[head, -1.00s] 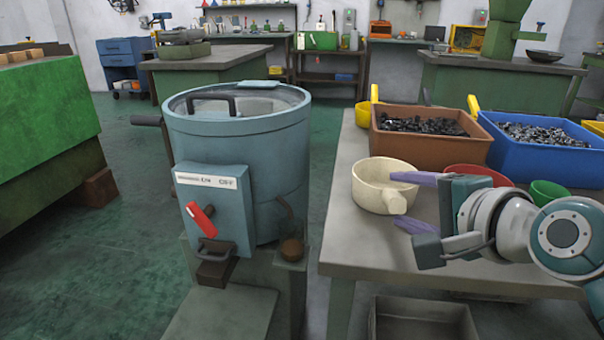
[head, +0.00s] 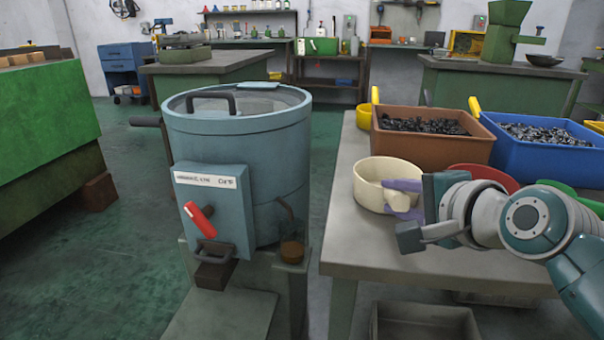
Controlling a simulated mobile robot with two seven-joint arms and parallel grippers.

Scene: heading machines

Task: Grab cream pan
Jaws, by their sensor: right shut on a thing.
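The cream pan (head: 376,172) stands upright on the grey table, near its left edge, with its short handle (head: 399,199) pointing toward the front right. My right gripper (head: 401,199) reaches in from the right, and its purple fingers are shut on the pan's handle, one finger behind it and one in front. The fingers hide part of the pan's right side. My left gripper is not in view.
An orange-brown bin (head: 424,147) and a blue bin (head: 535,157) of small metal parts stand behind the pan. A red pan (head: 485,176) and a green one (head: 570,194) are close by my right arm. A blue-grey machine drum (head: 238,160) stands left of the table (head: 365,245).

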